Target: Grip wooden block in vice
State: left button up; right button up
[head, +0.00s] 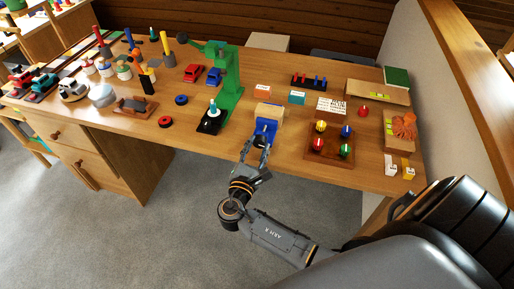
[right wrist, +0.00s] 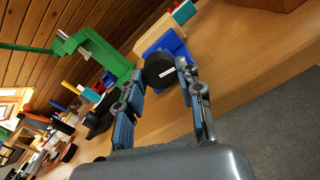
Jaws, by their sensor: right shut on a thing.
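The blue vice (head: 265,129) stands near the front edge of the wooden table. It also shows in the right wrist view (right wrist: 171,45). The tan wooden block (head: 269,111) sits at the vice's top, behind its front blue part; whether the jaws press on it I cannot tell. The block shows partly in the right wrist view (right wrist: 151,33). My right gripper (head: 257,147) is at the front of the vice, its fingers shut on the vice's round black knob (right wrist: 159,70) with a white mark. My left gripper is in neither view.
A green press (head: 228,85) stands left of the vice. A wooden board with coloured knobs (head: 330,143) lies to its right. A red ring (head: 165,122) and toy cars are further left. Grey floor lies open before the table (head: 380,176).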

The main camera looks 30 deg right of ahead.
jog(key=o, duration=1.2)
jog(key=shift+c, duration=0.2)
jog(key=v, duration=1.2)
